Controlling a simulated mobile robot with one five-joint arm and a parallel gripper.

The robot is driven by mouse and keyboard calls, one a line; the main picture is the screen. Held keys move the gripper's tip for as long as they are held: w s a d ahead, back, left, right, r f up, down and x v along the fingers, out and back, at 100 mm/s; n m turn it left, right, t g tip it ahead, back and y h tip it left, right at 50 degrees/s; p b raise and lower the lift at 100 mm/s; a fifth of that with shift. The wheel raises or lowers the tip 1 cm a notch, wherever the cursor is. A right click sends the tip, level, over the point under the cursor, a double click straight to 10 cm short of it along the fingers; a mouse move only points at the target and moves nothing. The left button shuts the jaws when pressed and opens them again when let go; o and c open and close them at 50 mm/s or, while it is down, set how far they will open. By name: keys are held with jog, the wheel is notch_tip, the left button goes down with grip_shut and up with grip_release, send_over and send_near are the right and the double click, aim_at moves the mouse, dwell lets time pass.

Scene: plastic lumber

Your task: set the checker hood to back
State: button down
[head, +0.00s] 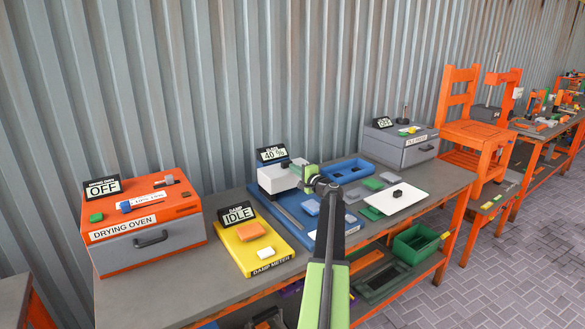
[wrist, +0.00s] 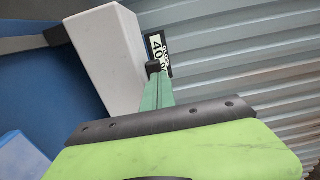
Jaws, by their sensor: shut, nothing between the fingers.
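The checker has a blue base (head: 293,226) with a grey rail and a white box-shaped hood (head: 277,178) at its back end, by a sign (head: 272,155) reading 40 %. The hood also shows large in the wrist view (wrist: 108,60), with the sign (wrist: 157,46) beside it. My gripper (head: 305,176) is shut and empty at the hood's right side. In the wrist view its fingertips (wrist: 153,70) are beside the hood's edge; I cannot tell whether they touch it. The arm hides part of the base.
The orange drying oven (head: 148,241) and yellow damp meter (head: 253,246) stand to the left. A blue tray (head: 347,170), a white board (head: 396,199) and several small plates lie to the right. A grey box (head: 401,148) stands further right. Corrugated wall (head: 200,90) rises behind the bench.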

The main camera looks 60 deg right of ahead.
jog(key=v, duration=1.1)
